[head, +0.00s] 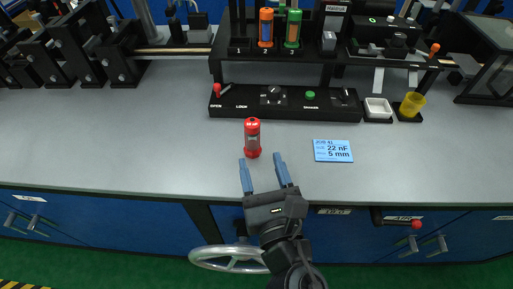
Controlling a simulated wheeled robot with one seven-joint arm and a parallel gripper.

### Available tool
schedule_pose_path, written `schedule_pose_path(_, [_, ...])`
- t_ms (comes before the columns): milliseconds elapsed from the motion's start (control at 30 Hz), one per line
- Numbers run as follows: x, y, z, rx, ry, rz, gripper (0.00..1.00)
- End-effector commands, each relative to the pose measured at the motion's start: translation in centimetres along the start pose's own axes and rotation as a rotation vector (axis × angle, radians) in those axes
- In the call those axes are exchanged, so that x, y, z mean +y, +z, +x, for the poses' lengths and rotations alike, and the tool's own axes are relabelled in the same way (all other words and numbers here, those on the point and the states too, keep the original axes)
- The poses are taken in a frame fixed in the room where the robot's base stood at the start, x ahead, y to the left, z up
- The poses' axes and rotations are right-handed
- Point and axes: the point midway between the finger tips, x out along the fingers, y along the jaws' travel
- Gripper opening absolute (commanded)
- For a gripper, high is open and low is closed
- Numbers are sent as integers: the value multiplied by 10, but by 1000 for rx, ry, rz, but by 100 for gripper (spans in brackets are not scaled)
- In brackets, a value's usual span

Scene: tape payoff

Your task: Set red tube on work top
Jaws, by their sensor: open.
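The red tube (252,138) stands upright on the grey work top (120,150), near the middle of the head view. It has red ends and a greyish band around its middle. My gripper (263,174) is open and empty at the front edge of the work top. Its two blue fingers point toward the tube and lie just in front of it, with a small gap visible between the fingertips and the tube.
A blue card (332,151) lies to the right of the tube. Behind stands a black control panel (285,103), with orange (266,28) and green (293,29) tubes above it. A white dish (378,109) and yellow cup (412,104) sit right.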

Motion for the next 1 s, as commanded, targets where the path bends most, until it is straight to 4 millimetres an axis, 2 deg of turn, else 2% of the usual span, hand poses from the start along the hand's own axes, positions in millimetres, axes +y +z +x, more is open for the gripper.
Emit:
schedule_pose_path(100, [0, -2, -23, 2, 1, 1, 58])
schedule_pose_path(300, [0, -2, -45, 1, 1, 1, 58])
schedule_pose_path(733, [-4, -4, -56, 15, -1, 46, 58])
schedule_pose_path(867, [-24, -22, -82, 79, -13, 294, 58])
schedule_pose_path(967, [-45, -39, -118, 144, -48, 642, 58])
schedule_pose_path(1000, [-54, -44, -134, 166, -71, 806, 58])
